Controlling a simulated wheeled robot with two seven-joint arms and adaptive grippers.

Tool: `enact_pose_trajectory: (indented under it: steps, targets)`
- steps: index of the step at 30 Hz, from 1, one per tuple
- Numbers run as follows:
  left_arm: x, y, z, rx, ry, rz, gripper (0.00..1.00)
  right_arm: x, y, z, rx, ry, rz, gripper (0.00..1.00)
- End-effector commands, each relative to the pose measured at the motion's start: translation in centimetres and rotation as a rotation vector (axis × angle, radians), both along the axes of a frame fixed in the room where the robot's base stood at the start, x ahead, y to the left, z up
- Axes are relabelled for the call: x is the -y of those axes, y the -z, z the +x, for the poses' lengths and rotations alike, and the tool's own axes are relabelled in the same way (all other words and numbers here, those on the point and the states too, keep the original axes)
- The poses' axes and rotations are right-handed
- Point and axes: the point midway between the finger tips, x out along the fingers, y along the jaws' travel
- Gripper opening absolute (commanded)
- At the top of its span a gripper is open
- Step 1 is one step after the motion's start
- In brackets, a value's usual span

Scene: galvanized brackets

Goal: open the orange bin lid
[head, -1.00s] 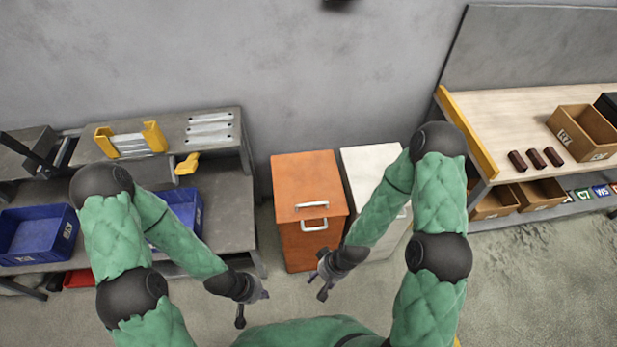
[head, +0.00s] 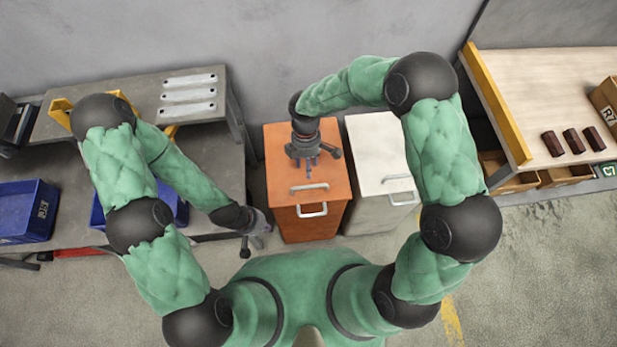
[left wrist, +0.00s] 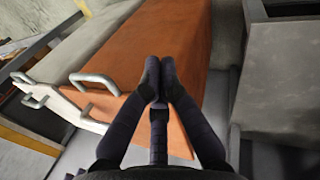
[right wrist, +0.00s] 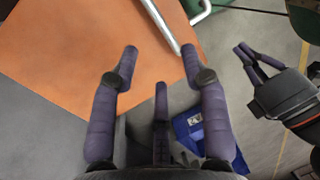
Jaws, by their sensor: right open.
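The orange bin (head: 280,150) stands left of a white bin, its lid lying flat. A grey bar handle (head: 309,187) sits on the lid near its front edge, and a second handle (head: 312,210) is on the front face. My right gripper (head: 312,165) is over the lid, just behind the lid handle, pointing down. In the right wrist view its fingers (right wrist: 160,52) are spread and empty, with a grey handle bar (right wrist: 164,28) just ahead of the fingertips. My left gripper (head: 258,238) hangs low by the bin's left side; its fingertips (left wrist: 159,80) are together with nothing between them.
The white bin (head: 375,150) is close on the right. A grey workbench (head: 225,165) with blue crates (head: 24,212) is on the left. A wooden-topped table (head: 530,90) with dark red blocks (head: 572,141) is on the right. Floor in front is partly open.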

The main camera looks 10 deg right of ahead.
Motion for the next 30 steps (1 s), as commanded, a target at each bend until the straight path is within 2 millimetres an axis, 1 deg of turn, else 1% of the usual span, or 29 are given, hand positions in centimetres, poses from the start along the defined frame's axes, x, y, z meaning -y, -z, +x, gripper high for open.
enact_pose_trajectory:
  steps: [1, 9, 15, 21, 28, 29, 30]
  targets:
    - [0.0, 0.5, 0.0, 0.000, 0.000, 0.000, 0.00, 0.0, 1.2, -0.3, -0.005, 0.000, -0.002, 0.46]
    - [0.0, 2.2, 0.0, 0.000, 0.000, 0.000, 0.00, 0.0, 5.9, -1.2, -0.004, 0.002, -0.001, 0.46]
    - [0.0, 2.9, 0.0, 0.000, 0.000, 0.000, 0.00, 0.0, 8.2, -1.7, -0.003, 0.002, 0.000, 0.46]
    - [0.0, 3.1, 0.0, 0.001, 0.000, 0.000, 0.00, 0.0, 9.0, -1.8, -0.001, 0.003, 0.000, 0.46]
    - [0.0, 3.1, 0.0, 0.001, 0.000, 0.000, 0.00, 0.0, 9.0, -1.8, -0.001, 0.003, 0.000, 0.46]
    - [0.0, 3.1, 0.0, 0.001, 0.000, 0.000, 0.00, 0.0, 9.0, -1.8, -0.001, 0.003, 0.000, 0.43]
    - [0.0, 3.1, 0.0, 0.001, 0.000, 0.000, 0.00, 0.0, 9.0, -1.8, -0.001, 0.003, 0.000, 0.31]
